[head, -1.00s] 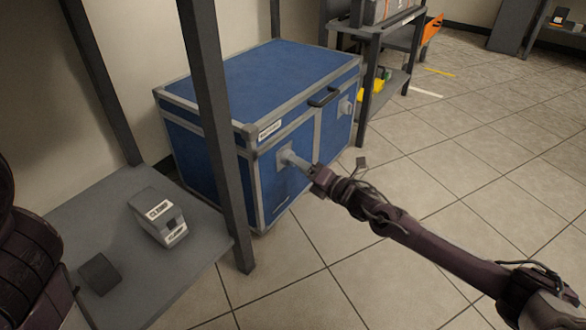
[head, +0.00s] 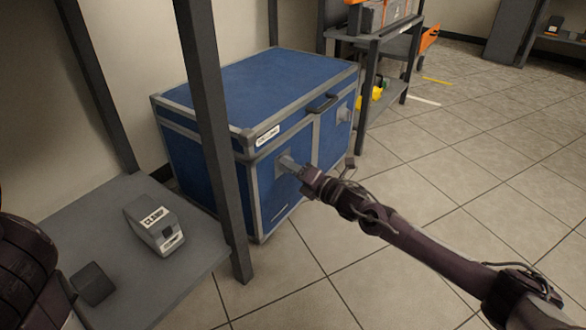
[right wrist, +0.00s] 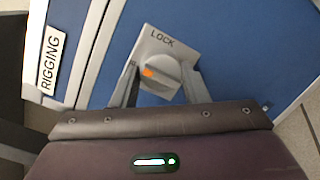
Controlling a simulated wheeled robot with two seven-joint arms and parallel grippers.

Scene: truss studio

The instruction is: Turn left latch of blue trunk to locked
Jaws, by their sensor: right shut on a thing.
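The blue trunk (head: 262,85) with grey edges stands on the floor behind the shelf post. Its left latch (right wrist: 164,72) is a grey knob on a light plate marked LOCK; an orange mark shows at the knob's left side. The latch is mostly covered in the head view. My right gripper (head: 289,165) reaches the trunk's front there. In the right wrist view its two fingers (right wrist: 160,80) are shut on the knob, one on each side. My left gripper is out of view; only part of my left arm shows at the lower left.
The trunk's right latch (head: 343,113) and black handle (head: 323,103) are to the right. A grey shelf (head: 150,205) with a labelled grey box (head: 154,226) and a dark block (head: 93,284) stands at left, its post (head: 208,125) close to the trunk. Tiled floor is clear at right.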

